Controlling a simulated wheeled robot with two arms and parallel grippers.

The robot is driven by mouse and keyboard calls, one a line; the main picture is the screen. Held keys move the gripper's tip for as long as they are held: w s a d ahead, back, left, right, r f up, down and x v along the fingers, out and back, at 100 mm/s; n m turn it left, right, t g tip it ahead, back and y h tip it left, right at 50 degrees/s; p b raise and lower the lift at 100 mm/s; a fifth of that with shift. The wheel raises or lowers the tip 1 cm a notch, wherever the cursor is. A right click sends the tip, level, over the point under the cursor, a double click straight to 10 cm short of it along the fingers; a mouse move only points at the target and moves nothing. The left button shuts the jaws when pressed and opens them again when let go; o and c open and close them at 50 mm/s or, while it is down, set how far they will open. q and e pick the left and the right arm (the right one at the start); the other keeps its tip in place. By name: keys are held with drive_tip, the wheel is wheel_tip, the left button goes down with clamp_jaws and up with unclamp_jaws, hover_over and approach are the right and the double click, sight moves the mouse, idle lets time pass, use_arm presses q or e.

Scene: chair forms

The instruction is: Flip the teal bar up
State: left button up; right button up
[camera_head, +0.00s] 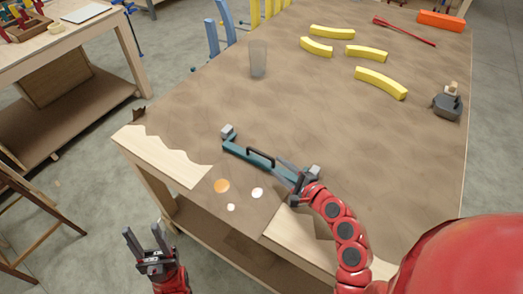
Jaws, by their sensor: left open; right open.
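The teal bar (235,149) lies on the brown table top near its front edge, running from upper left to lower right. It has a dark handle (261,154) along its middle and grey blocks at its two ends. My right gripper (284,170) is open at the bar's right part, close to the right grey block (314,171). Its fingers overlap the bar in the picture, and I cannot tell whether they touch it. My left gripper (133,238) is open and empty, in front of the table's near left corner and away from the bar.
Several yellow curved pieces (381,83) lie farther back on the table (330,125). A clear cup (258,58) stands at the back left and a dark tool (447,103) at the right. Orange and white spots (222,186) mark the front edge. The table's middle is clear.

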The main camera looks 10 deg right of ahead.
sight(265, 157)
drive_tip(key=p+x, duration=0.2)
drive_tip(key=x, duration=0.7)
drive_tip(key=shift+w+a, duration=0.15)
drive_tip(key=shift+w, duration=0.05)
clamp_jaws()
idle(1.1)
